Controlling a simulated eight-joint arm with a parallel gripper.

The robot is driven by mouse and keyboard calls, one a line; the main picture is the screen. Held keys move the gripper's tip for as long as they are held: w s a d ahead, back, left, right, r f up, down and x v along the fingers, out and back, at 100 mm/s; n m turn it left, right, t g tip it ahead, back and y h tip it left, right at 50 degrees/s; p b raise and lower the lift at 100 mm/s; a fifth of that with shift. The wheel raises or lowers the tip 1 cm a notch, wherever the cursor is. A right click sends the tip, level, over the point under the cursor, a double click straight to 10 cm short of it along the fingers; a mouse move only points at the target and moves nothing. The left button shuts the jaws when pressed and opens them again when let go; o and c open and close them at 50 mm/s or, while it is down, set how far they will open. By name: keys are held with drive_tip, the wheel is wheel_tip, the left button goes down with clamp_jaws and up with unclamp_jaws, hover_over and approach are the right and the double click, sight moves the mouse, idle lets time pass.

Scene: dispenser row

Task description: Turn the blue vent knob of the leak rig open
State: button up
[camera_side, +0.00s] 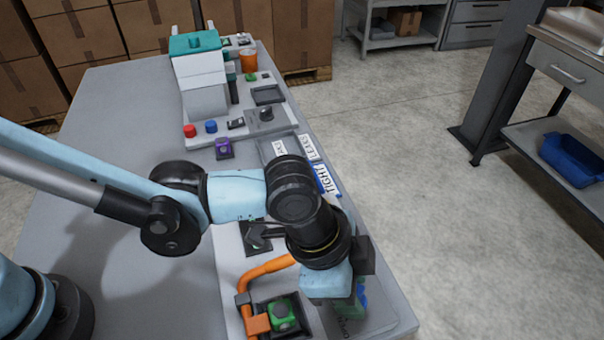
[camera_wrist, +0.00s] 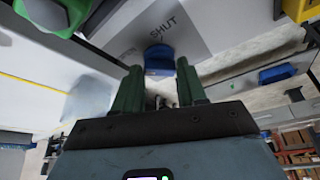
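The blue vent knob (camera_wrist: 158,59) shows in the wrist view on a grey panel, below the printed word SHUT. My gripper (camera_wrist: 158,78) has two green fingers standing apart. The knob lies between and just beyond their tips; I cannot tell whether they touch it. In the side view my gripper (camera_side: 348,306) is low over the near right end of the rig (camera_side: 395,318). A small blue patch (camera_side: 363,298) beside the fingers may be the knob, mostly hidden by my wrist.
A green button block (camera_side: 283,312) and an orange hose (camera_side: 266,268) lie left of my gripper. A TIGHT label (camera_side: 328,180) and a purple block (camera_side: 224,148) are farther back. A teal-topped white dispenser (camera_side: 200,75) stands at the far end. The left tabletop is clear.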

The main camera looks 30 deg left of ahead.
drive_tip(key=m+g, duration=0.1)
drive_tip(key=m, duration=0.2)
drive_tip(key=shift+w, duration=0.2)
drive_tip(key=v, duration=1.2)
drive_tip(key=w+a+n+t, duration=0.1)
drive_tip(key=w+a+n, duration=0.1)
drive_tip(key=a, duration=0.5)
drive_tip(key=w+a+n+t+y, duration=0.1)
drive_tip(key=a+n+t, duration=0.1)
drive_tip(key=a+n, duration=0.3)
drive_tip(key=w+a+n+t, duration=0.2)
drive_tip(key=a+n, duration=0.2)
drive_tip(key=a, duration=0.6)
drive_tip(key=shift+w+a, duration=0.25)
drive_tip(key=shift+w, duration=0.1)
drive_tip(key=s+a+f+n+t+y, duration=0.2)
drive_tip(key=a+n, duration=0.4)
drive_tip(key=a, duration=0.5)
drive_tip(key=shift+s+a+f+n+y, duration=0.2)
drive_tip(key=shift+n+y, duration=0.1)
drive_tip(key=shift+y, duration=0.3)
drive_tip(key=shift+o, duration=0.4)
